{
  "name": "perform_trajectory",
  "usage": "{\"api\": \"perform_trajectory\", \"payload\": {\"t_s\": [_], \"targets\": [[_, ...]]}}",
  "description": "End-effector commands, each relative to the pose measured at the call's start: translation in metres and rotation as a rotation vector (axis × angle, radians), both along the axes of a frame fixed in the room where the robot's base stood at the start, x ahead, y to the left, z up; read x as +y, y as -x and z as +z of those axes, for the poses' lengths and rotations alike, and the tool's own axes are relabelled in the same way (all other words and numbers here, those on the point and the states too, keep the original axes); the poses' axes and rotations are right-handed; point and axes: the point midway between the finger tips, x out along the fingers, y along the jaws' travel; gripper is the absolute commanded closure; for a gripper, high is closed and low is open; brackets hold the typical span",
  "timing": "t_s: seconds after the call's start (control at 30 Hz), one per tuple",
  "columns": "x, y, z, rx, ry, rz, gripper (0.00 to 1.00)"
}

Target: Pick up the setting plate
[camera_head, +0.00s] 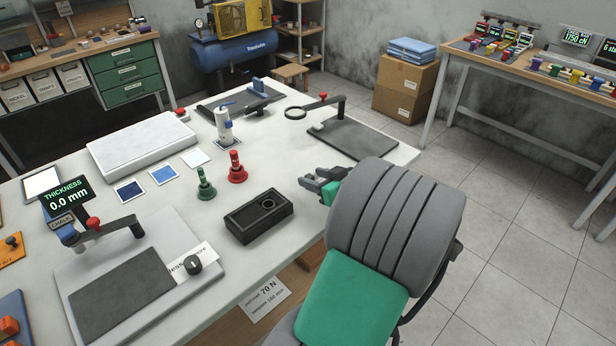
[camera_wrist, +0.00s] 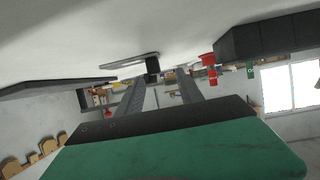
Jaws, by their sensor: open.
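No label marks the setting plate, so I cannot tell which piece it is. Flat candidates are a dark blue square (camera_head: 129,191), a lighter blue square (camera_head: 163,174) and a white square (camera_head: 195,157), lying apart on the white table. A white dark-edged plate (camera_head: 42,182) lies at the left behind the thickness gauge (camera_head: 66,197). My gripper (camera_head: 314,183) is over the table's right edge, well to the right of these pieces. In the wrist view its two fingers (camera_wrist: 158,82) are apart with nothing seen between them.
A black box (camera_head: 259,216) stands left of my gripper, also in the wrist view (camera_wrist: 268,38). Red (camera_head: 237,168) and green (camera_head: 206,184) handled pieces stand behind it. A magnifier stand (camera_head: 342,139) is at the back right. A thick white slab (camera_head: 140,144) lies further back.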

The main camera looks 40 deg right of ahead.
Motion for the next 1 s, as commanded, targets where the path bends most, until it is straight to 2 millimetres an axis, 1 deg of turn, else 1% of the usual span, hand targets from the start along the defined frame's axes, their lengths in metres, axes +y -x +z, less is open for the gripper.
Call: {"api": "perform_trajectory", "payload": {"t_s": [0.2, 0.27, 0.33, 0.5, 0.57, 1.0], "targets": [[-0.005, -0.032, -0.015, 0.001, -0.002, -0.007, 0.56], [-0.006, -0.039, -0.018, 0.001, -0.001, -0.009, 0.56], [-0.006, -0.042, -0.02, 0.001, 0.0, -0.01, 0.56], [-0.006, -0.043, -0.021, 0.0, 0.0, -0.01, 0.56], [-0.006, -0.043, -0.021, 0.0, 0.001, -0.009, 0.6], [-0.005, -0.043, -0.02, 0.0, 0.0, -0.008, 0.96]]}}
